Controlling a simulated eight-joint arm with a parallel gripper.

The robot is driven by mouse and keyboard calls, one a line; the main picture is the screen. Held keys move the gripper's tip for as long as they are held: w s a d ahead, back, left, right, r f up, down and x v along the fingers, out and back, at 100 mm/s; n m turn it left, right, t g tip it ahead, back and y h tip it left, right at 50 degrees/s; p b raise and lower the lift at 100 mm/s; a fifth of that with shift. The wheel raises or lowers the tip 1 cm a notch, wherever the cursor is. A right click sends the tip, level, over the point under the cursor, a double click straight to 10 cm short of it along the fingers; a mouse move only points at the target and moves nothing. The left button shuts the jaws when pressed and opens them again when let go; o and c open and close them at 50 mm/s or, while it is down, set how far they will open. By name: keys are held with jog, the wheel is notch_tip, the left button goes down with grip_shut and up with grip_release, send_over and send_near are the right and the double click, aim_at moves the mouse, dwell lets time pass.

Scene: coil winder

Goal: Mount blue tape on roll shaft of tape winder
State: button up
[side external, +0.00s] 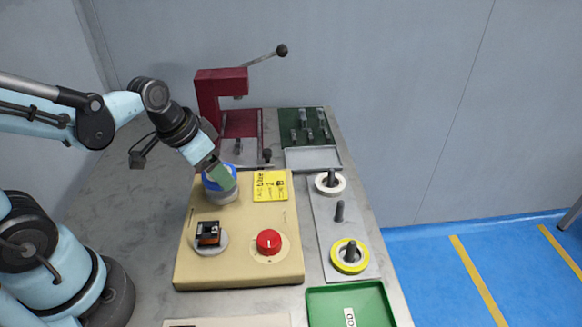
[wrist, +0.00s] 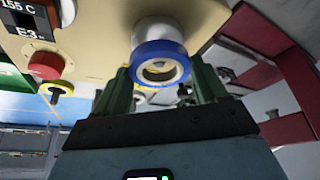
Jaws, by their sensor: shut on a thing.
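The blue tape (side external: 211,184) is a ring with a white core, held at the upper end of the pale round roll shaft (side external: 221,196) at the back left of the beige tape winder (side external: 240,274). My gripper (side external: 221,176) reaches down from the upper left with green fingers shut on the tape. In the wrist view the blue tape (wrist: 143,75) sits between the fingers (wrist: 160,86), lined up with the pale shaft (wrist: 158,30) behind it. I cannot tell whether the tape is around the shaft or only against its end.
A peg plate (side external: 318,220) at the right holds a white tape (side external: 322,187), a bare middle peg (side external: 339,211) and a yellow tape (side external: 338,264). A red lever press (side external: 221,82) stands behind. A green tray (side external: 325,307) is in front.

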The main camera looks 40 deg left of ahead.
jog(key=shift+f, duration=0.95)
jog(key=shift+f, duration=0.3)
jog(key=o, duration=1.1)
jog(key=shift+r, duration=0.15)
jog(key=v, duration=1.1)
jog(key=shift+s+r, duration=0.15)
jog(key=shift+r, duration=0.2)
jog(key=shift+w+d+f+n+t+y, duration=0.15)
jog(key=shift+w+d+f+n+t, duration=0.15)
jog(key=shift+w+f+t, duration=0.2)
jog(key=shift+w+d+f+n+t+y, duration=0.1)
jog(key=shift+w+d+f+n+t, duration=0.2)
jog(key=shift+w, duration=0.3)
jog(key=shift+w+d+f+n+t+y, duration=0.2)
jog(key=shift+w+f+n+t, duration=0.2)
jog(key=shift+w+f+t, duration=0.15)
